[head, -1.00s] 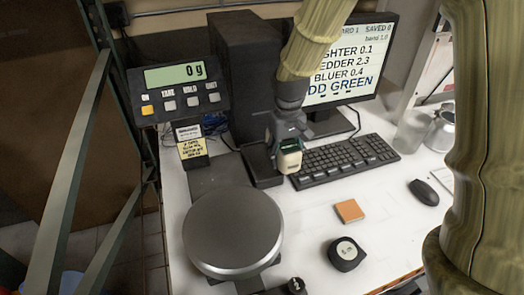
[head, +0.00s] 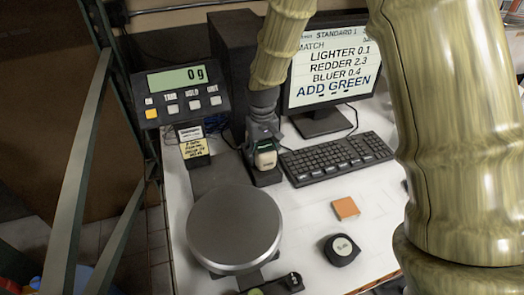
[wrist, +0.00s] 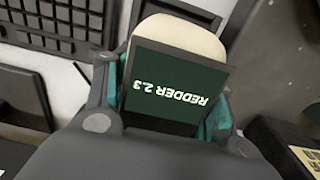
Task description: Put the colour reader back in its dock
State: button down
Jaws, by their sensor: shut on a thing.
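The colour reader (head: 265,158) is a small cream device in my gripper (head: 264,145). In the wrist view the reader (wrist: 178,85) shows a dark green screen reading "REDDER 2.3", upside down. My gripper (wrist: 168,100) is shut on it, with teal pads at both sides. In the head view the reader appears over or just in front of a low black block (head: 266,179) beside the black tower. This block may be the dock; I cannot tell for sure, nor whether the reader touches it.
A scale with a round grey plate (head: 235,225) and a display (head: 179,77) reading 0 g stands left. A keyboard (head: 337,158) and monitor (head: 330,75) are right.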

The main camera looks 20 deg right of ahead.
jog(key=shift+f, duration=0.2)
jog(key=c, duration=0.5)
grip_release()
jog(key=shift+f, duration=0.15)
jog(key=shift+s+r+b, duration=0.1)
jog(key=shift+r+b, duration=1.65)
jog(key=shift+r, duration=4.4)
